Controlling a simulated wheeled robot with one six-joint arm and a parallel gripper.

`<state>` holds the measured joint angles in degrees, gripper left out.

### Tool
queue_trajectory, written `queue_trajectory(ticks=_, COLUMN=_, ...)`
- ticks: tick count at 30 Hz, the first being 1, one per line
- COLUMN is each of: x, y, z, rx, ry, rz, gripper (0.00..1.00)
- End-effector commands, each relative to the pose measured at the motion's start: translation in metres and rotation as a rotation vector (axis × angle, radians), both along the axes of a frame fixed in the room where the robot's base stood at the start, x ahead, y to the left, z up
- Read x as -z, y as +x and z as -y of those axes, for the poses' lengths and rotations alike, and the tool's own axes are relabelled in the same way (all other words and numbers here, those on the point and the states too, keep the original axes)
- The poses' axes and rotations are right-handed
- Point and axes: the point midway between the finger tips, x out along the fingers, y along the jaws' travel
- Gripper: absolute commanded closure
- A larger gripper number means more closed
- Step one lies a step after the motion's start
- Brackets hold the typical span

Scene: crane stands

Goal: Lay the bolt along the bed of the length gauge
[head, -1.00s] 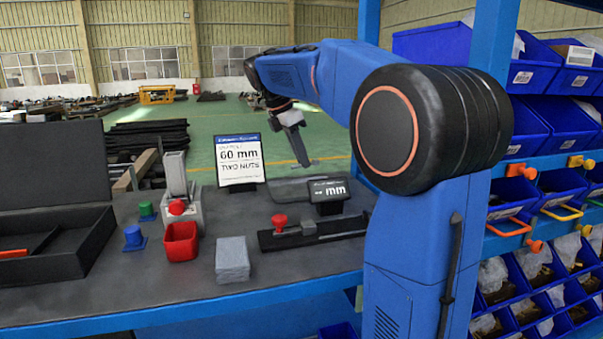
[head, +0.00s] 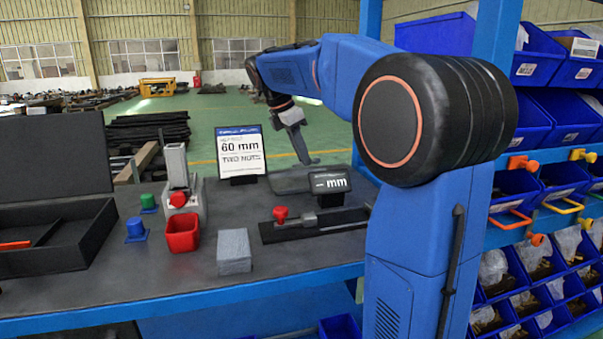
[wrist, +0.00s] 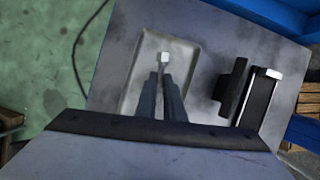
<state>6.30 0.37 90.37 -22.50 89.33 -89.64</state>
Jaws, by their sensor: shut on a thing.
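My gripper (wrist: 164,90) is shut on a bolt (wrist: 164,58), whose pale head sticks out beyond the fingertips; the grip hides much of its shank. In the head view my gripper (head: 304,156) points down above the grey tray (head: 290,184), behind the gauge; the bolt is too small to make out there. In the wrist view the tray (wrist: 190,48) lies beneath the bolt. The length gauge (head: 345,219) is a long dark bed at the bench front, with a red knob (head: 280,215) at its left. Its display (head: 330,182) reads "-- mm".
A card (head: 241,155) reads 60 mm, two nuts. A red bin (head: 182,234), grey block (head: 233,252), blue (head: 136,230) and green (head: 148,203) pieces and a black case (head: 75,245) stand to the left. Blue racks (head: 540,120) stand at right.

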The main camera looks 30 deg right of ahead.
Motion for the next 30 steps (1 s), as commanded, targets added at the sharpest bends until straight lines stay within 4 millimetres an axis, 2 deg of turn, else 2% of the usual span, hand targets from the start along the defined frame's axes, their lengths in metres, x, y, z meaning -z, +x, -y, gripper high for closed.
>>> queue_trajectory(ticks=8, x=0.020, y=0.000, z=0.000, rx=-0.001, ry=0.000, rz=-0.001, gripper=1.00)
queue_trajectory(ticks=15, x=0.047, y=0.000, z=0.000, rx=0.000, ry=0.000, rz=0.000, gripper=1.00)
queue_trajectory(ticks=29, x=0.053, y=0.000, z=0.000, rx=0.000, ry=0.000, rz=0.000, gripper=1.00)
queue_trajectory(ticks=30, x=0.054, y=0.000, z=0.000, rx=0.000, ry=0.000, rz=0.000, gripper=0.89)
